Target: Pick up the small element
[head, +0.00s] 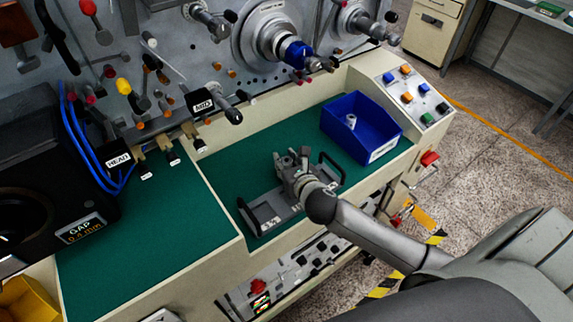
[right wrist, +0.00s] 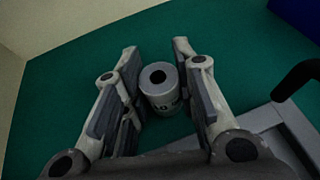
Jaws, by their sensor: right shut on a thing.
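The small element is a short grey cylinder with a dark hole in its top and dark marking on its side. It shows in the right wrist view (right wrist: 161,90), upright between the fingers. My right gripper (right wrist: 156,52) is shut on it. My left gripper is not in view.
A blue bin (head: 378,147) with a grey cylinder (head: 351,121) inside stands to the right of the gripper. The tray has black upright handles. A button panel (head: 408,91) lies beyond the bin. Machine knobs and spindles line the back. Green surface at left is mostly clear.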

